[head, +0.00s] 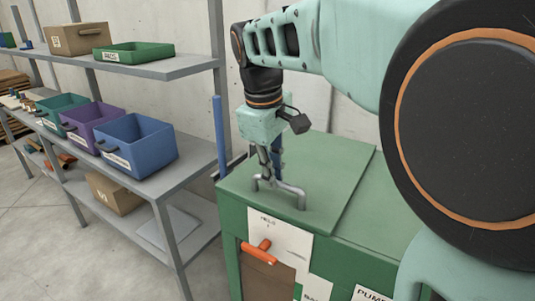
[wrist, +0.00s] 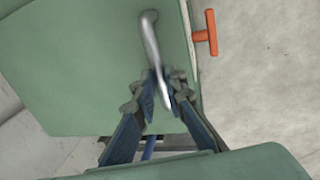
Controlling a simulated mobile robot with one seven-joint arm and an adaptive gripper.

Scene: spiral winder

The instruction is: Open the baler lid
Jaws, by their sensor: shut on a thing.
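The baler (head: 358,263) is a green cabinet at the right of the shelves in the head view. Its green lid (head: 330,160) lies flat and closed on top; the lid also fills the upper left of the wrist view (wrist: 80,70). A grey metal bar handle (head: 290,190) stands near the lid's front edge. My gripper (head: 265,176) points down over the lid with its fingers at the left end of the handle. In the wrist view the fingers are shut on one end of the handle (wrist: 152,45).
An orange T-handle (head: 260,252) sticks out of the baler's front, below the lid. A blue upright bar (head: 220,135) stands beside the lid's left side. Grey shelving (head: 190,175) with a blue bin (head: 135,146), other bins and boxes stands at the left. The floor at the lower left is clear.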

